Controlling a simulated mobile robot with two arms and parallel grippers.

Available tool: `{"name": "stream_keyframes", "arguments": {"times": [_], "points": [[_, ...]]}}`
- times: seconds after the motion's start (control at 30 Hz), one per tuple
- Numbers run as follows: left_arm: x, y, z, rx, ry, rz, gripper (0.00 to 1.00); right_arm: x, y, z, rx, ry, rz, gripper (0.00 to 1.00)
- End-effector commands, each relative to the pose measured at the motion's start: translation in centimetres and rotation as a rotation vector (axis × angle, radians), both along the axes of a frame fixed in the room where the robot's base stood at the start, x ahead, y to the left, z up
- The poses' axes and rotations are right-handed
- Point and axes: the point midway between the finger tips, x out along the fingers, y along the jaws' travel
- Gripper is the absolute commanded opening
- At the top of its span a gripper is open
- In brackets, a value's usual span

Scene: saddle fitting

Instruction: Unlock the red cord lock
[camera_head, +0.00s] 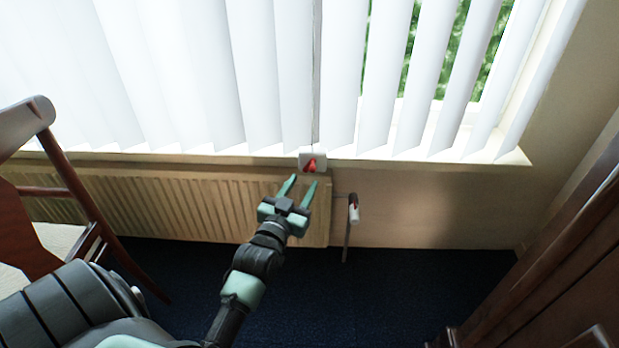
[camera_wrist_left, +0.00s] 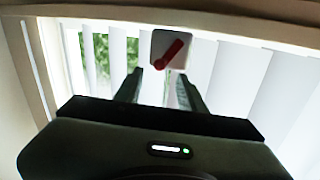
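The red cord lock (camera_head: 311,165) sits on a small white plate (camera_head: 304,156) at the window sill, at the lower end of a cord. Its red lever stands tilted on the plate. In the left wrist view the red lever (camera_wrist_left: 169,54) lies slanted across the white plate (camera_wrist_left: 158,41), beyond the fingertips. My left gripper (camera_head: 301,184) is open and empty, just below and in front of the lock in the head view. Its two fingers (camera_wrist_left: 159,80) are spread apart and do not appear to touch the lever. My right gripper is not in view.
White vertical blinds (camera_head: 250,80) hang behind the lock. A ribbed radiator (camera_head: 170,205) is below the sill, with a valve (camera_head: 353,210) at its right. A wooden chair (camera_head: 65,170) stands at left and dark wooden furniture (camera_head: 560,260) at right. Dark floor (camera_head: 400,300) between is clear.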

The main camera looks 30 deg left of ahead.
Motion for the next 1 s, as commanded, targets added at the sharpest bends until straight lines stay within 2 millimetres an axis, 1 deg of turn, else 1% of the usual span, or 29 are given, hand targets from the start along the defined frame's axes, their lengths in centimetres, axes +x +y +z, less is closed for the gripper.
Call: {"name": "stream_keyframes", "arguments": {"times": [0.03, 0.1, 0.2, 0.3, 0.43, 0.67, 0.7, 0.77, 0.8, 1.0], "points": [[1.0, 0.2, -0.1, -0.001, -0.002, 0.000, 0.40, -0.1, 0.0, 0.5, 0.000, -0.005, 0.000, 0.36], [2.1, 0.5, -0.1, 0.000, -0.003, 0.000, 0.40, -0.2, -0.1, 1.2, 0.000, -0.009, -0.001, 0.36], [3.4, 0.8, -0.1, 0.000, -0.001, 0.000, 0.40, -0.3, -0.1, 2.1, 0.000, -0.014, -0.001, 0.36], [4.4, 1.0, -0.1, 0.000, 0.001, 0.000, 0.40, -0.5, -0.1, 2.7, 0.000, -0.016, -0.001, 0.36], [4.9, 1.1, -0.1, 0.000, 0.002, -0.001, 0.40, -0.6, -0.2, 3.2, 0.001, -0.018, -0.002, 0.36], [4.9, 1.1, -0.1, 0.000, 0.002, -0.001, 0.40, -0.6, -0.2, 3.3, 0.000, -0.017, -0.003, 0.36], [4.9, 1.1, -0.1, 0.000, 0.002, -0.001, 0.29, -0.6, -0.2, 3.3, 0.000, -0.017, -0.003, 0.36], [4.9, 1.1, -0.1, 0.000, 0.002, -0.001, 0.12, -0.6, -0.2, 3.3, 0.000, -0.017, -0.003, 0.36], [4.9, 1.1, -0.1, 0.000, 0.002, -0.001, 0.01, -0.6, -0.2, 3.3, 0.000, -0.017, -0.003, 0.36], [4.9, 1.2, -0.1, -0.013, -0.005, -0.001, 0.00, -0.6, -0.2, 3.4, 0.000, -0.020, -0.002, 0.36]]}}
